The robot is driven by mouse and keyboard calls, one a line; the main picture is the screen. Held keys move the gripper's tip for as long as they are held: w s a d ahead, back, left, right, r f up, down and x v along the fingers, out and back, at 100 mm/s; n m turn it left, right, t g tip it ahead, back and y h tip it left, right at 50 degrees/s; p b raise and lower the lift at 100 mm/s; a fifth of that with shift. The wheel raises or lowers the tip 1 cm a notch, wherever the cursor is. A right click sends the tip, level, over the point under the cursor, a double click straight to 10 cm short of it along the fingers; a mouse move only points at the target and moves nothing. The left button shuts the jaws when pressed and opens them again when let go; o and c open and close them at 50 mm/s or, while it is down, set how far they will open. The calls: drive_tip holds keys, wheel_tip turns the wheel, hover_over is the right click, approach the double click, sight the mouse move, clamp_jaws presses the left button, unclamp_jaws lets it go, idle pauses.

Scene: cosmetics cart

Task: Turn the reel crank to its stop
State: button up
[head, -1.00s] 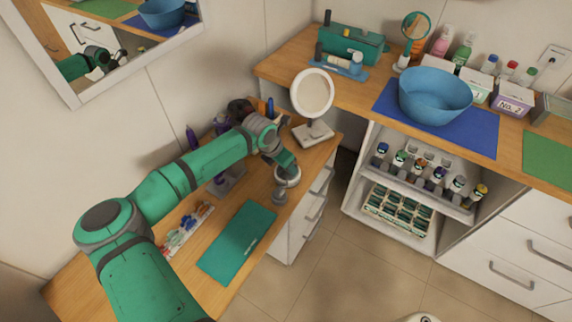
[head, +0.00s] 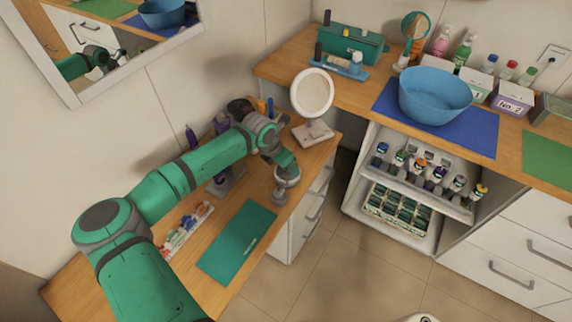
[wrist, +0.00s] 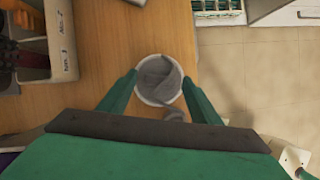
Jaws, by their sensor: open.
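The reel (wrist: 142,92) is a white round body with a grey top, on the wooden counter. In the wrist view it lies between the two green fingers of my gripper (wrist: 159,80). The fingers are spread apart, one on each side of it; I cannot tell whether they touch it. The grey crank (wrist: 174,115) sticks out from the reel toward the bottom of the wrist view, partly hidden by my gripper's body. In the head view the reel (head: 289,182) shows below my gripper (head: 286,166), with the grey crank knob (head: 279,198) at its lower left.
A round mirror on a stand (head: 312,94) stands just behind my gripper. A green mat (head: 236,240) and a tray of small coloured items (head: 185,230) lie nearer on the counter. A white labelled holder (wrist: 62,45) stands left of the reel. The counter's edge is close on the right.

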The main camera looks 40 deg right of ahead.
drive_tip(key=v, duration=1)
drive_tip(key=shift+r, duration=0.25)
drive_tip(key=shift+a, duration=0.1)
